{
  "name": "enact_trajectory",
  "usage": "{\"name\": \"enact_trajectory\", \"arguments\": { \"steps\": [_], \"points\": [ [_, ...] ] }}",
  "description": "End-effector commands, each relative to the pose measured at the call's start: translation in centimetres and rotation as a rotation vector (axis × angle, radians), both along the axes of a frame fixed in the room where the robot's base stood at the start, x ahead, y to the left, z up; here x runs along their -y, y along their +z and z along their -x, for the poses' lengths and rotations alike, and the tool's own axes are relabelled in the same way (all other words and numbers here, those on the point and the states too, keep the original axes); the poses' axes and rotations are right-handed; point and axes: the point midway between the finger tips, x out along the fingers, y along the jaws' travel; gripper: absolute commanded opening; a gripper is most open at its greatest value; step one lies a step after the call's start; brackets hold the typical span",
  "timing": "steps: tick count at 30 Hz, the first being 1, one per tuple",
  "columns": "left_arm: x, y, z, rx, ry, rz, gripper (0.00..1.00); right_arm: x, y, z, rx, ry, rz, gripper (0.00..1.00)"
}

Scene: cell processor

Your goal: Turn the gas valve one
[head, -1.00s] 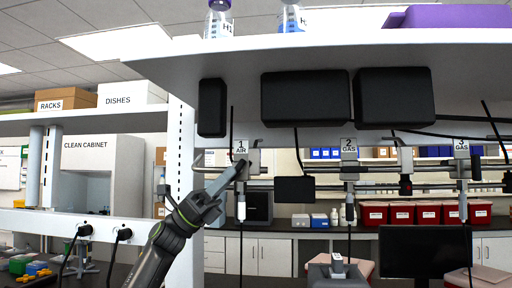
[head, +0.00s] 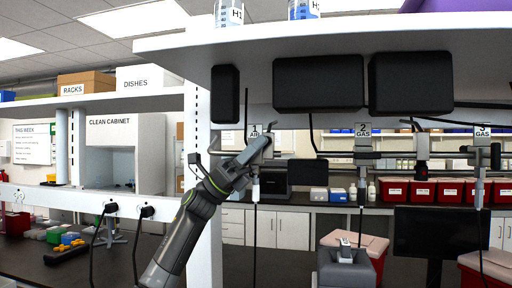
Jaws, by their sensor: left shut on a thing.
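The valve labelled "1 AIR" (head: 256,131) hangs under the shelf, left of the valves labelled "2 GAS" (head: 362,130) and "3 GAS" (head: 482,132). My left gripper (head: 262,145) reaches up from the lower left to the first valve, just below its label. It is shut on that valve's handle. The fingers and the valve body cover most of the handle, so its exact angle is hard to tell. My right gripper is not in view.
A white shelf (head: 330,42) with black boxes (head: 318,82) under it runs above the valves. A white upright post (head: 204,215) stands behind my left arm. Dark cables hang around the valves. A black monitor (head: 432,232) stands lower right.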

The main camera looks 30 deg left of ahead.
Motion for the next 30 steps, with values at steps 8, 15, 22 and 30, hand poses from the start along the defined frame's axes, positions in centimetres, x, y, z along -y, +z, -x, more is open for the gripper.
{"name": "enact_trajectory", "arguments": {
  "steps": [8,15,22,30],
  "points": [
    [0.0,0.2,0.0,-0.011,0.002,-0.046,0.00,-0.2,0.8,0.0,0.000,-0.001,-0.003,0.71],
    [0.2,0.3,-0.1,-0.049,0.003,-0.188,0.00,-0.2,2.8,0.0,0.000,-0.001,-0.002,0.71],
    [0.5,0.1,-0.2,-0.102,0.003,-0.392,0.00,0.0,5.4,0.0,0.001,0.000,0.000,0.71],
    [0.8,-0.5,-0.2,-0.165,0.001,-0.630,0.00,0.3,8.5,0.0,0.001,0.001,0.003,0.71]
  ]
}}
